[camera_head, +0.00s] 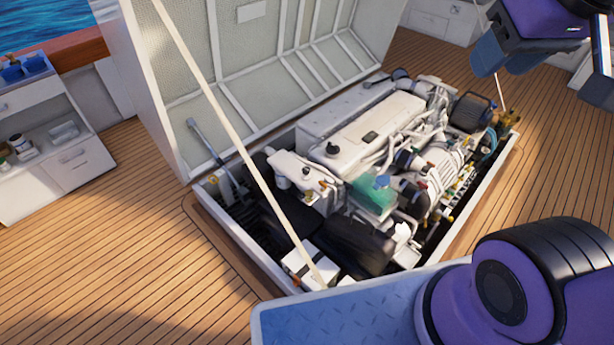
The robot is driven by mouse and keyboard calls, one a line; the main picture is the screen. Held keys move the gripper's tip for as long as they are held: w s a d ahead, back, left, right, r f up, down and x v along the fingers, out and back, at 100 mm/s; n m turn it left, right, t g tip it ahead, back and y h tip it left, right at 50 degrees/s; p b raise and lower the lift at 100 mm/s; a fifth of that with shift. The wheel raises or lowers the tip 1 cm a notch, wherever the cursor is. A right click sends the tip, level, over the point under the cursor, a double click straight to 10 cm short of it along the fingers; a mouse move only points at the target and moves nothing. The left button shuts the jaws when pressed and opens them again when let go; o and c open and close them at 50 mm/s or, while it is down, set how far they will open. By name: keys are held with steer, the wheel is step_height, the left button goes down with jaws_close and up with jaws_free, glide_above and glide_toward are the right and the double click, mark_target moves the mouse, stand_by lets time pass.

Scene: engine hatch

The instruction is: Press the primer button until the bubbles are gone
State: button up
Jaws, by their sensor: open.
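The white engine (365,130) sits in the open hatch in the deck. A translucent green container (372,199) with a small blue part on top (381,182) is at the engine's near side. I cannot make out which small part is the primer button, and no bubbles can be told at this size. My gripper (543,75) is at the upper right, above the deck and to the right of the engine. Its dark fingers are apart, with nothing seen between them, and it touches nothing I can see. The picture edge cuts off part of it.
The raised hatch lid (250,65) stands behind the engine. A pale strut (235,135) slants across the hatch's left side, in front of the engine. A white cabinet (50,140) with small items stands at far left. Wooden deck (110,250) is clear at lower left.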

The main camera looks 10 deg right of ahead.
steer(key=shift+c, duration=0.3)
jaws_close()
stand_by(1.3)
